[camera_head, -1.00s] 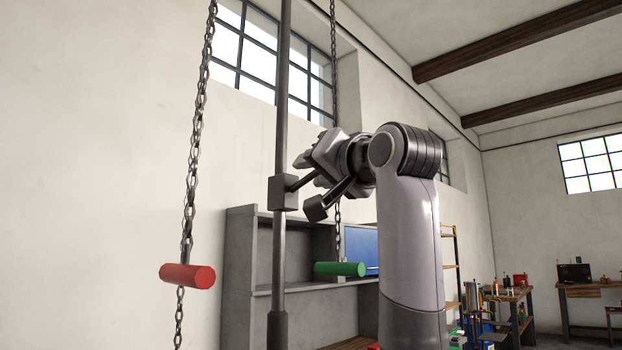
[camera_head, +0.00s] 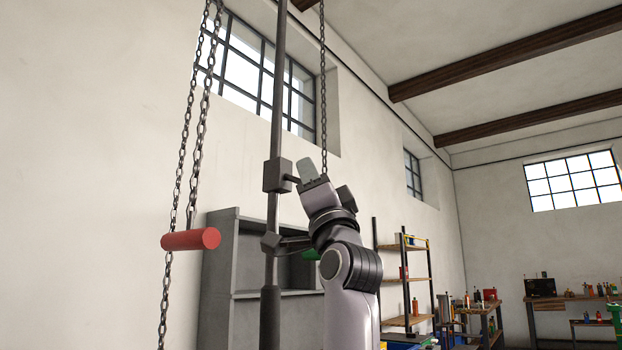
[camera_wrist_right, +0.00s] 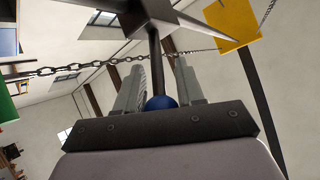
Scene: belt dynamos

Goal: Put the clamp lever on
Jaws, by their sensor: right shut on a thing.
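The clamp lever shows as a dark block (camera_head: 278,175) on a vertical grey pole (camera_head: 276,110), with a short dark rod reaching right toward my right gripper (camera_head: 310,172). In the wrist view the dark rod (camera_wrist_right: 154,60) runs from the blue ball knob (camera_wrist_right: 161,103) up to the block (camera_wrist_right: 156,12). The two fingers of my right gripper (camera_wrist_right: 160,95) stand either side of the ball and are shut on it. In the head view the ball is hidden by the fingers. My left gripper is in neither view.
A red cylinder (camera_head: 190,239) hangs on a chain left of the pole. A green cylinder (camera_head: 311,254), mostly hidden, is behind my right arm. A yellow plate (camera_wrist_right: 233,22) shows in the wrist view. A grey cabinet (camera_head: 218,275) stands behind the pole.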

